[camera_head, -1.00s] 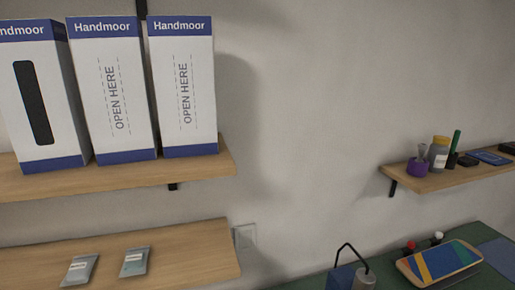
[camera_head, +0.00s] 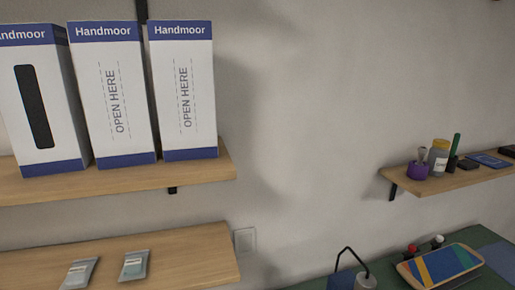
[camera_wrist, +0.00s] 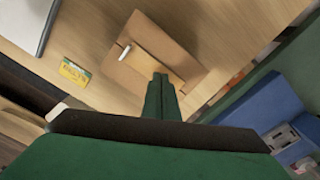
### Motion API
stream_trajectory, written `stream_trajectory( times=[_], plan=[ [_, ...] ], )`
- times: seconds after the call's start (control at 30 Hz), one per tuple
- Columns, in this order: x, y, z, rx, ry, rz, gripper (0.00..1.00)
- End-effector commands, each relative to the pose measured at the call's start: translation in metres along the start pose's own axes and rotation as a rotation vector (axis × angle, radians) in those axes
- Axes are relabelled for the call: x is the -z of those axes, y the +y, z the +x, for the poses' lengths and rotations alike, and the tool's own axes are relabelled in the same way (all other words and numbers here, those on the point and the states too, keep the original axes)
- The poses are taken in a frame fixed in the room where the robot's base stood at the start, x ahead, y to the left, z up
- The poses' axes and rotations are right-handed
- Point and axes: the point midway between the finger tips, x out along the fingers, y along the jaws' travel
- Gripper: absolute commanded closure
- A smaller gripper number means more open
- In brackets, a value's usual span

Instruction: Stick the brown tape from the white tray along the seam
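My gripper (camera_wrist: 162,97) shows in the wrist view as two green fingers lying close together, shut. I cannot make out anything held between them. Just beyond the fingertips is a flat brown piece (camera_wrist: 121,77) on a wooden surface, with a paler tan strip (camera_wrist: 158,62) across it and a small white rod (camera_wrist: 125,52) beside the strip. I cannot tell whether the strip is the tape, nor whether the fingertips touch it. No white tray and no clear seam can be picked out. The head view does not show my gripper.
In the wrist view, a yellow-green packet (camera_wrist: 74,73) lies on the wooden surface and a blue case (camera_wrist: 255,117) is at right. In the head view, tall white boxes (camera_head: 112,95) stand on a shelf, two sachets (camera_head: 134,265) lie below, and a wood-rimmed tray (camera_head: 410,279) is at right.

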Motion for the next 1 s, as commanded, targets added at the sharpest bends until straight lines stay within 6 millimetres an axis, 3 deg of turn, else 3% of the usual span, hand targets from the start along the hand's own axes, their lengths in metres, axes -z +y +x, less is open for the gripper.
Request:
stream_trajectory(
  times=[1.0],
  plan=[
    [0.0,0.0001,0.0086,0.0,0.0,0.0,1.0]
  ],
)
